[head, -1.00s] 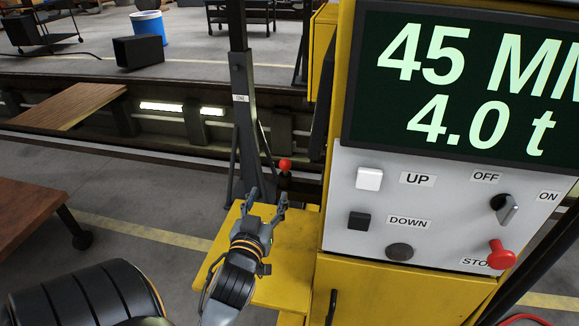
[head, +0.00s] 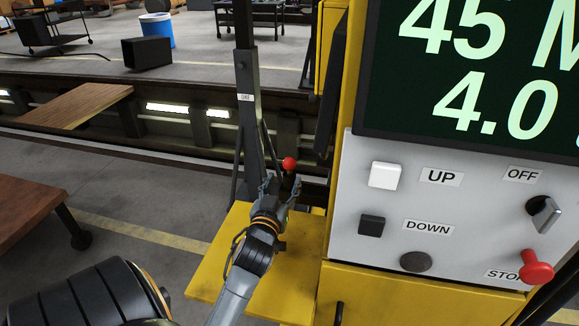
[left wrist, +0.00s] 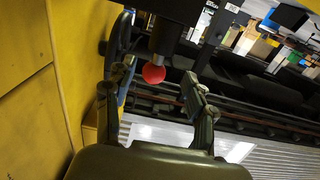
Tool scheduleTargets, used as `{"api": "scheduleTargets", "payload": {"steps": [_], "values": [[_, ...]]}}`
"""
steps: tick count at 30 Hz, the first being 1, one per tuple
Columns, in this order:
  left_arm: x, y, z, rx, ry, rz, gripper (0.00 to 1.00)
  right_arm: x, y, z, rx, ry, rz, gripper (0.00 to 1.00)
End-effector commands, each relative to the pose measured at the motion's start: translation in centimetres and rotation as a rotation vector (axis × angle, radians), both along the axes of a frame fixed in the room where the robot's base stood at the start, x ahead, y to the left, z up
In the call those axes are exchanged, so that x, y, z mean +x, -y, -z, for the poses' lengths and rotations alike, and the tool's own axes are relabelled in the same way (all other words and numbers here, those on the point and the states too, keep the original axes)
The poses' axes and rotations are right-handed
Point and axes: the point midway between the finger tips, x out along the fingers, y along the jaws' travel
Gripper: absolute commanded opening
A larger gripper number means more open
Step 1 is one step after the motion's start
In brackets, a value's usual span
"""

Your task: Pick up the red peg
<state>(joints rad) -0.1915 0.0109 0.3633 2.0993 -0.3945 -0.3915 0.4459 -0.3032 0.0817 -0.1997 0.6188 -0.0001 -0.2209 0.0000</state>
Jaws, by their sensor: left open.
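The red peg shows in the head view as a red round knob (head: 289,163) on a dark stem, beside the dark post and behind the yellow shelf. My left gripper (head: 281,187) is over the far part of the shelf, its fingers pointing toward the knob and just short of it in the picture. In the left wrist view the red knob (left wrist: 153,74) appears between the two spread fingers (left wrist: 157,82), with a dark shaft behind it. The gripper is open and nothing is held. I cannot tell whether a finger touches the peg. My right gripper is not in view.
The yellow shelf (head: 215,272) lies under my left arm. The yellow control cabinet with its grey button panel (head: 400,200) stands close on the right. The dark post (head: 247,110) rises behind the shelf. A brown bench (head: 25,212) is at the left.

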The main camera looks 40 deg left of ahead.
Motion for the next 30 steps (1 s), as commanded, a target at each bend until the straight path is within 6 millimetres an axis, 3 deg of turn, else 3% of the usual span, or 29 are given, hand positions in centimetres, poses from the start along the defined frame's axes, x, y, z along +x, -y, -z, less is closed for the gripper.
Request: {"api": "scheduleTargets", "payload": {"steps": [5,15,24,30], "values": [[1.1,-0.6,-0.1,0.001,0.0,-0.001,0.55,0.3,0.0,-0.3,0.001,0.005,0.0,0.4],[5.1,-2.5,-0.5,0.001,0.0,-0.001,0.55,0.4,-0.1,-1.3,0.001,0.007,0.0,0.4],[5.5,-2.7,-0.4,0.0,-0.001,-0.001,0.55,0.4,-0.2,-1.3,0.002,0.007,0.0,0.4],[5.5,-2.7,-0.4,0.0,-0.001,-0.001,0.14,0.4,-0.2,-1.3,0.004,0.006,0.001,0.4]]}}
